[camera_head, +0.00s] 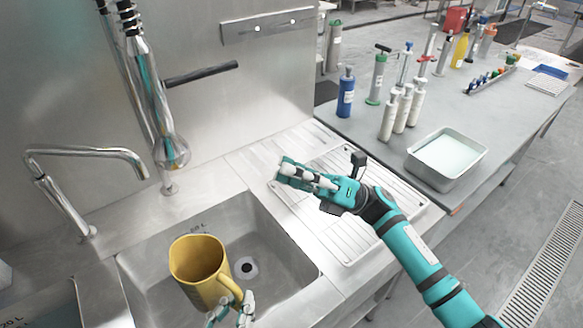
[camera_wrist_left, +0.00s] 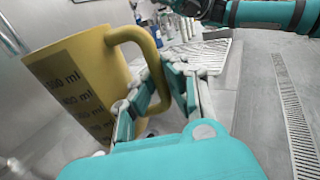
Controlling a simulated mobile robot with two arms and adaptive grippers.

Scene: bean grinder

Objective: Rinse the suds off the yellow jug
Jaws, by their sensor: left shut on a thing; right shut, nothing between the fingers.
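The yellow jug (camera_head: 197,262) is held over the sink basin (camera_head: 262,228), its open mouth up and slightly tilted. My left gripper (camera_head: 238,305) is shut on the jug's handle; in the left wrist view the fingers (camera_wrist_left: 165,88) close around the lower handle of the jug (camera_wrist_left: 82,85), whose side carries dark volume marks. I see no suds on the parts of the jug in view. My right gripper (camera_head: 284,172) is shut and empty above the ribbed drainboard (camera_head: 345,235). A spray head (camera_head: 171,152) hangs above the back of the sink, left of the right gripper.
A bent faucet (camera_head: 90,152) stands at the sink's left. On the grey table at the right are a blue bottle (camera_head: 346,92), several other bottles and a metal tray of pale liquid (camera_head: 446,157). A dark bar (camera_head: 201,74) is on the back wall.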

